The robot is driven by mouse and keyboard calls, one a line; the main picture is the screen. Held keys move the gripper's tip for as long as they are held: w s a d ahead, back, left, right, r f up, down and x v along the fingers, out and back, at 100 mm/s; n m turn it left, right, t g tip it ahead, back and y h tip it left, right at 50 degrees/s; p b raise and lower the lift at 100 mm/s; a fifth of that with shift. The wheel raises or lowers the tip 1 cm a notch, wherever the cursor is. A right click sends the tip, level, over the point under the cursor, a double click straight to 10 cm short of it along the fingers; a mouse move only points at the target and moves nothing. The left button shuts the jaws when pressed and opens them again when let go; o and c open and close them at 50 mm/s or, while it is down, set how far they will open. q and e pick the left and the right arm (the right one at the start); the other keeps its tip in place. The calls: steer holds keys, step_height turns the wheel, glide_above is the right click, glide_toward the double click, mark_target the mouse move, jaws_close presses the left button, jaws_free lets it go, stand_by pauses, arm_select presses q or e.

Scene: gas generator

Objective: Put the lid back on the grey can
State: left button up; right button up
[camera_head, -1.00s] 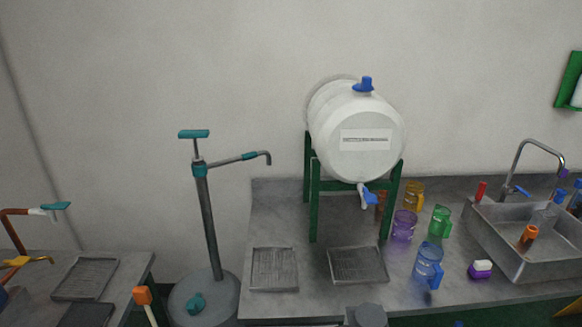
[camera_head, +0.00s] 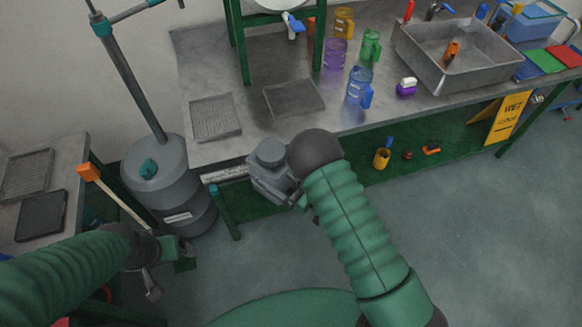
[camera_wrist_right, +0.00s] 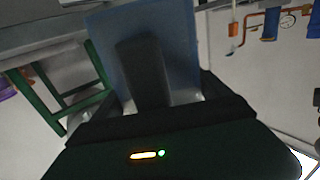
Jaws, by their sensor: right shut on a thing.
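My right gripper (camera_head: 282,182) is at the end of the green arm, over the front edge of the bench. In the right wrist view a flat blue-grey thing (camera_wrist_right: 185,45) stands upright at the dark finger (camera_wrist_right: 143,75) of my right gripper, which is shut on it. I cannot tell whether this is the lid. A grey drum (camera_head: 165,190) with a teal knob on top stands left of the bench; I cannot tell if it is the grey can. My left gripper (camera_head: 158,275) hangs low at the left, its jaws unclear.
The bench (camera_head: 215,65) carries grates, coloured mugs and a steel sink (camera_head: 470,50). A pump (camera_head: 130,75) rises by the drum. A wooden handle with an orange end (camera_head: 88,172) leans at the left. A yellow wet-floor sign (camera_head: 508,115) stands at the right.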

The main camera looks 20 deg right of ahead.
mark_target(255, 180)
arm_select(q)
steer(key=shift+a, duration=0.1)
arm_select(e)
steer(key=a+n+g+y, duration=0.1)
steer(key=a+g, duration=0.1)
steer(key=a+f+n+g+y, duration=0.1)
steer(key=a+n+g+y, duration=0.3)
steer(key=shift+w+a+f, duration=0.35)
steer(key=shift+w, duration=0.05)
steer(key=shift+f, duration=0.1)
jaws_close()
arm_select(q)
steer(key=shift+o, duration=0.5)
steer(key=shift+w, duration=0.1)
arm_select(e)
steer(key=shift+w, duration=0.1)
steer(key=shift+d, duration=0.1)
arm_select(q)
steer(key=w+d+r+n+g, duration=0.1)
steer(key=w+d+r+n, duration=0.5)
steer(key=w+d+n, duration=0.3)
steer(key=w+d+r+n+g, duration=0.1)
steer(key=w+d+r+n, duration=0.6)
steer(key=d+n, duration=0.6)
steer(key=shift+w+d+n+g, duration=0.3)
steer(key=shift+w+n, duration=0.1)
steer(key=shift+w, duration=0.75)
